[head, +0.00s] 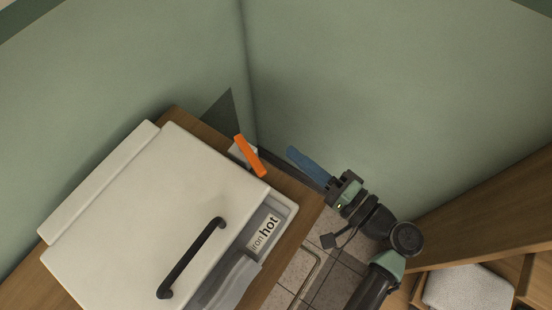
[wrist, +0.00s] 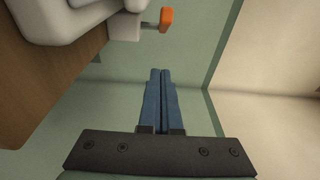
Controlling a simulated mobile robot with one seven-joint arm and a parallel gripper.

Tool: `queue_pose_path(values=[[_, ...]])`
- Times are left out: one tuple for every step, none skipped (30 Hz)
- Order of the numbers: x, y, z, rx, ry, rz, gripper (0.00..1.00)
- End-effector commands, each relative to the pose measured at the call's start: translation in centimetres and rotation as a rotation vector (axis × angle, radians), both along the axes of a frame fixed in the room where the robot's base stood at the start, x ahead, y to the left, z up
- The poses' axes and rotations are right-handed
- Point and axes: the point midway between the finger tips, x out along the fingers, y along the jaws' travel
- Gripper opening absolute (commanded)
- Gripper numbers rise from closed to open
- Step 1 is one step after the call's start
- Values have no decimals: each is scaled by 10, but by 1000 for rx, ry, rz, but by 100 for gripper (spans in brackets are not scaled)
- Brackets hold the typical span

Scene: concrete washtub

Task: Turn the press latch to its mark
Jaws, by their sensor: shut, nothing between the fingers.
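The press latch is an orange lever (head: 250,156) on a pale mount at the far right corner of the white press (head: 150,200). In the wrist view the orange lever (wrist: 166,19) shows end-on at the top, on its white mount (wrist: 124,27). My gripper (head: 290,150) has blue fingers that are shut and empty. It is to the right of the lever, apart from it, beyond the table's edge. In the wrist view the shut fingers (wrist: 160,72) point towards the green wall, below the lever. I cannot make out the latch's mark.
The press stands on a wooden table (head: 300,195) and has a black handle (head: 190,258) and a label reading "iron hot" (head: 264,232). Green walls (head: 340,80) meet in a corner behind it. A wooden unit (head: 490,210) stands at the right. Tiled floor (head: 335,275) shows between.

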Motion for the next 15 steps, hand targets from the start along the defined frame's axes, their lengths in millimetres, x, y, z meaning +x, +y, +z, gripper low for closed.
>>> queue_pose_path(values=[[8, 9, 1, 0, 0, 4, 0], [12, 13, 1, 0, 0, 4, 0], [6, 18, 1, 1, 4, 2, 0], [3, 22, 1, 1, 5, 2, 0], [1, 25, 1, 0, 4, 1, 0], [-2, 29, 1, 0, 4, 1, 0], [-4, 32, 1, 0, 3, 1, 0], [-5, 34, 1, -1, 2, 0, 0], [-7, 37, 1, 0, 1, 0, 0], [-8, 39, 1, 1, 2, 0, 0], [-9, 41, 1, 1, 2, 0, 0], [-10, 42, 1, 1, 1, 0, 0], [-10, 43, 1, 1, 1, 0, 0], [-10, 44, 1, 1, 1, 0, 0], [-11, 44, 0, 1, 1, -1, 0]])
